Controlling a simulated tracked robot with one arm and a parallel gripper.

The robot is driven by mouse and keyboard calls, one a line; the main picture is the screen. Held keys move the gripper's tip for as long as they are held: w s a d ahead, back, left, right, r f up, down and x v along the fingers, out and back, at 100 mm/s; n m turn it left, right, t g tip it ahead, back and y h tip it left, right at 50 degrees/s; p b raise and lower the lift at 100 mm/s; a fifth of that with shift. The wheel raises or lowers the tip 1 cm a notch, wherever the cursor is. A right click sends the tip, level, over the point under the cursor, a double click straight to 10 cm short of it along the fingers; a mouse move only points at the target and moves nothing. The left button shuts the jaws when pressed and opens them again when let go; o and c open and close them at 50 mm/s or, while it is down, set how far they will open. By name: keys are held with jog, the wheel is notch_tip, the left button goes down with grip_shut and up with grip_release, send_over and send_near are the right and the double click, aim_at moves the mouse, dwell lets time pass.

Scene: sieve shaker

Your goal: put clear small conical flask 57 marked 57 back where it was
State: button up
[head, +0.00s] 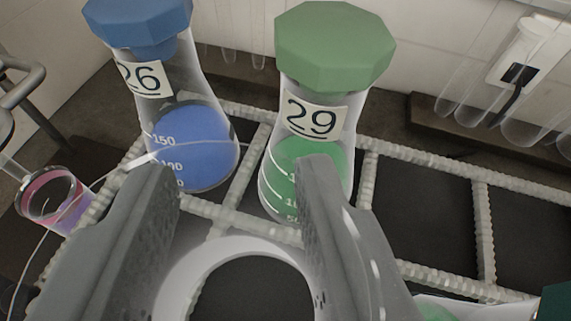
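My gripper (240,168) reaches over a rack from the bottom of the view. Its two grey fingers stand well apart, with no object visible between their tips. A white ring with a dark opening lies between the lower parts of the fingers; I cannot tell whether it is part of my gripper or the rim of a vessel. No label marked 57 is visible, and I cannot make out flask 57. Beyond the fingers is the light wire rack (420,165), with dark floors in its compartments. The right fingertip overlaps the green flask in the picture.
A blue-capped flask (188,147) marked 26 and a green-capped flask (319,172) marked 29 stand in rack compartments. Empty compartments lie to the right of 29. A vessel with pink-purple liquid (56,199) is at left. Clear tubes (478,99) hang at upper right.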

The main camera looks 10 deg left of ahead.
aim_at(257, 253)
jog(key=shift+w, duration=0.35)
jog(key=shift+w+f, duration=0.2)
jog(key=shift+f, duration=0.1)
notch_tip(257, 253, down, 3)
jog(key=shift+f+b, duration=0.1)
jog(key=shift+b, duration=0.5)
jog(key=o, duration=1.2)
jog(key=shift+c, duration=0.2)
jog(key=shift+s+d+r, duration=0.1)
jog(key=shift+r, duration=0.1)
jog(key=p+v, duration=0.1)
jog(key=v, duration=1.1)
